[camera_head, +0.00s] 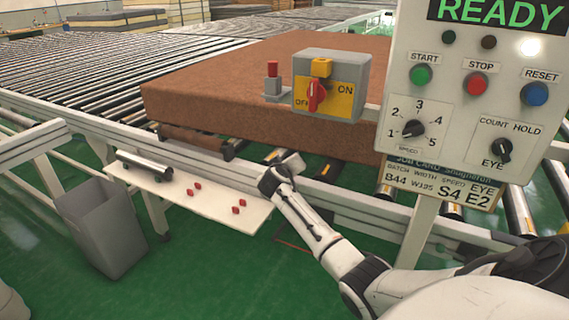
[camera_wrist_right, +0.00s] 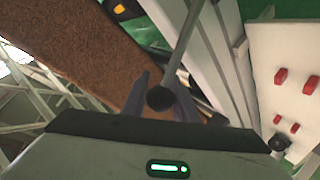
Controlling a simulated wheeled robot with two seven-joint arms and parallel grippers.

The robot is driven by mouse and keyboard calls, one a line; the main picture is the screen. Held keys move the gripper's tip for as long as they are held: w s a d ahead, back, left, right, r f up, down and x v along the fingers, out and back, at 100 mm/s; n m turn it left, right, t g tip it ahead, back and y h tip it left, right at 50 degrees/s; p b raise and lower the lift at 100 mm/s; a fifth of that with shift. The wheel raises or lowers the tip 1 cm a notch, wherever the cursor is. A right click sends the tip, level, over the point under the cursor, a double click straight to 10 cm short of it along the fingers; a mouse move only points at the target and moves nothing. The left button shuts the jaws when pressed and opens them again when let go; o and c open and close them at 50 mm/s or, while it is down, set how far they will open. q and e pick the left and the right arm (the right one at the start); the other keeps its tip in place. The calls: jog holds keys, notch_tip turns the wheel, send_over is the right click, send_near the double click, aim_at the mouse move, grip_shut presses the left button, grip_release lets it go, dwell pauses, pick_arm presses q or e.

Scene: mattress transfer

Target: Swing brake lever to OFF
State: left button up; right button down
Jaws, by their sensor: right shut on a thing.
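The brake lever (camera_wrist_right: 183,50) shows in the right wrist view as a thin grey rod with a dark round knob (camera_wrist_right: 160,98) at its near end. My right gripper (camera_wrist_right: 162,98) is shut on the lever, with a dark finger on each side of the knob. In the head view my right gripper (camera_head: 283,174) is at the conveyor's front rail, below the brown mattress (camera_head: 225,82); the lever cannot be made out clearly there. No OFF mark for the lever is readable. My left gripper is not in view.
A grey box with a red ON/OFF switch (camera_head: 316,96) stands by the mattress. The control panel (camera_head: 448,128) reads READY at right. A white shelf (camera_head: 222,212) with several red pieces and a metal cylinder (camera_head: 145,165) lies below the rail. A grey bin (camera_head: 100,230) stands left.

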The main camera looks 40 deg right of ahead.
jog(key=shift+a+f, duration=0.1)
jog(key=shift+a, duration=0.05)
jog(key=c, duration=1.4)
grip_release()
jog(key=shift+w+f, duration=0.1)
jog(key=shift+w, duration=0.05)
jog(key=shift+c, duration=0.2)
jog(key=p+v, duration=0.1)
jog(key=v, duration=0.9)
